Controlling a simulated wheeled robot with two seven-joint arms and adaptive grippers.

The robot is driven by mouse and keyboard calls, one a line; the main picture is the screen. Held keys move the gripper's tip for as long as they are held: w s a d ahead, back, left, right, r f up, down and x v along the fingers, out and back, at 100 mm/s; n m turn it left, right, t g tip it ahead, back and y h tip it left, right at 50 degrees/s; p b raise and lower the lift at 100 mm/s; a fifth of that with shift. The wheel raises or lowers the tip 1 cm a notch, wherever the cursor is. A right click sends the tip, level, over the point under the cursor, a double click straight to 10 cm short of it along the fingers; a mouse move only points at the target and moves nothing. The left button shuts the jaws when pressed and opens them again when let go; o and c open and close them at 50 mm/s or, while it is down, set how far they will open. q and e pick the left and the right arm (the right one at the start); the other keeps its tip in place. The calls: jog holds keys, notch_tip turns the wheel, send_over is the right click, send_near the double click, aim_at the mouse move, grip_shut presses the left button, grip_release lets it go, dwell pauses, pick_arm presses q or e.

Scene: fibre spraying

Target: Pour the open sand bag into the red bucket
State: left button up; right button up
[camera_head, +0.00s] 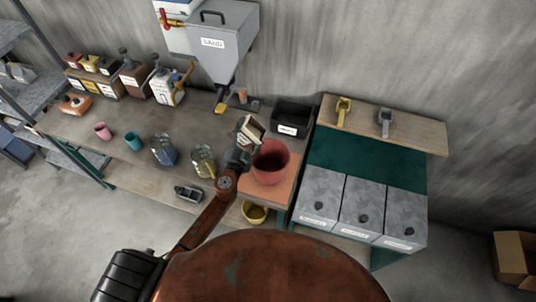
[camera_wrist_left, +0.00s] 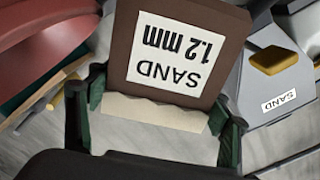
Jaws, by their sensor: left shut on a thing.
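The sand bag (camera_head: 252,127) is held in my left gripper (camera_head: 243,150), just left of and behind the rim of the red bucket (camera_head: 270,162). In the left wrist view the bag (camera_wrist_left: 182,20) is brown with a white label reading "SAND 1.2 mm" upside down. A cream strip crosses it between the two green-padded fingers (camera_wrist_left: 155,112), which grip its sides. The red bucket also shows in the left wrist view (camera_wrist_left: 40,35) at the upper left. It stands upright on an orange-topped stand. The bag looks tilted; I cannot see its mouth clearly or any sand falling. My right gripper is out of view.
A grey sand hopper (camera_head: 222,45) hangs behind on the wall. A black bin (camera_head: 291,118) stands behind the bucket. Glass jars (camera_head: 203,162) and cups (camera_head: 134,141) stand on the bench to the left. Grey lidded bins (camera_head: 360,207) are at right. A yellow bucket (camera_head: 254,212) sits lower.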

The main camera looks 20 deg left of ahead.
aim_at(264, 134)
pick_arm(q)
jog(key=shift+d+f+m+p, duration=0.15)
jog(key=shift+f+m+p, duration=0.15)
jog(key=shift+m, duration=0.4)
jog(key=shift+d+f+m+p, duration=0.15)
jog(key=shift+m+p, duration=0.1)
jog(key=shift+m, duration=0.45)
dwell(0.5)
jog(key=shift+d+r+m+p, duration=0.25)
jog(key=shift+r+m+p, duration=0.15)
jog(key=shift+m+p, duration=0.75)
jog(key=shift+s+d+r+m+p, duration=0.1)
jog(key=shift+s+d+m+p, duration=0.05)
jog(key=shift+d+m+p, duration=0.35)
jog(key=shift+s+d+r+m+p, duration=0.15)
jog(key=shift+d+p, duration=0.1)
jog(key=shift+d, duration=0.35)
dwell(0.4)
jog(key=shift+w+d+f+m+b, duration=0.3)
jog(key=shift+f+m+b, duration=0.25)
jog(key=shift+m, duration=0.25)
dwell(0.5)
jog(key=shift+d+r+m+p, duration=0.25)
jog(key=shift+d+m+p, duration=0.35)
jog(key=shift+m, duration=0.8)
dwell(0.8)
